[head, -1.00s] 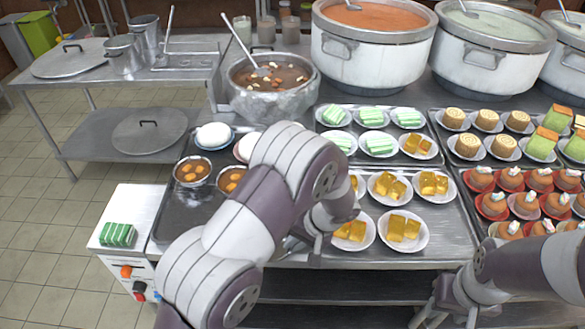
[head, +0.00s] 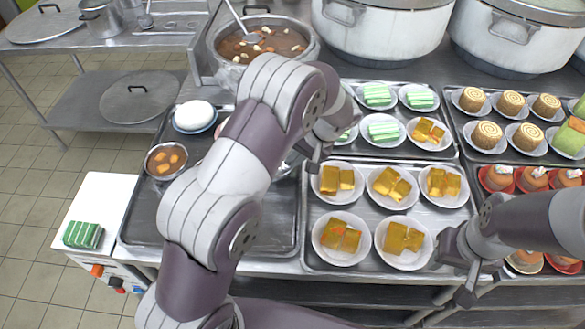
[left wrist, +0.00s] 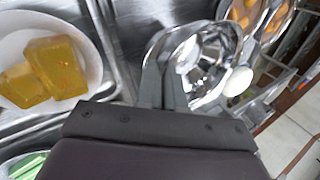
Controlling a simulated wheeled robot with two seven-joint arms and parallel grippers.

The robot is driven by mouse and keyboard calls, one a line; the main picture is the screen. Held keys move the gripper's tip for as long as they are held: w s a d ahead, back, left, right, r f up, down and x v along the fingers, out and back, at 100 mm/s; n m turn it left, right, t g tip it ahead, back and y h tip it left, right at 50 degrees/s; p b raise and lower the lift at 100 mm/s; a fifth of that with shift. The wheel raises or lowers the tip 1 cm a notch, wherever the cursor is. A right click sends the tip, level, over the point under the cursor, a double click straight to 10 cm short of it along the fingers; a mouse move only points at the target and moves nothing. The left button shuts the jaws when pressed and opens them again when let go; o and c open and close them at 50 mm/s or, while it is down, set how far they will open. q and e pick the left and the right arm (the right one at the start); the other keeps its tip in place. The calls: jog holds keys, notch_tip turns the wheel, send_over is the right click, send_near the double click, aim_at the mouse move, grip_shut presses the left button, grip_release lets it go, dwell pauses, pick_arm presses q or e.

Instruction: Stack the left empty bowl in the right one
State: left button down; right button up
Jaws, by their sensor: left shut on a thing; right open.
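My left gripper is shut on the rim of a shiny steel bowl (left wrist: 200,55) in the left wrist view, with its fingers (left wrist: 163,80) at the near edge. The bowl looks empty. In the head view my left arm hides nearly all of it; only a sliver of metal (head: 289,166) shows beside my left gripper (head: 312,162). I cannot tell the other empty bowl apart. A bowl with orange pieces (head: 166,160) stands at the tray's left; orange pieces also show in a bowl at the top of the left wrist view (left wrist: 245,14). My right gripper (head: 462,280) is open and empty at the counter's front.
Plates of yellow cakes (head: 340,237) fill the tray right of my left arm. A white bun (head: 194,115) sits behind the orange bowl. A stockpot (head: 262,45) and large pots (head: 380,35) stand behind. The dark tray's front left (head: 145,215) is bare.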

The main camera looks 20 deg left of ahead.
pick_arm(q)
jog(key=shift+w+a+f, duration=0.2)
jog(key=shift+w+a, duration=0.05)
jog(key=shift+w, duration=0.1)
jog(key=shift+s+f, duration=0.15)
jog(key=shift+f, duration=0.2)
jog(key=f, duration=0.2)
jog(key=shift+s+f+p, duration=0.25)
jog(key=shift+f+p, duration=0.05)
jog(key=shift+p, duration=0.1)
jog(key=shift+d+f, duration=0.1)
jog(key=shift+f, duration=0.1)
jog(key=c, duration=1.3)
grip_release()
jog(key=shift+o, duration=0.2)
jog(key=shift+w, duration=0.15)
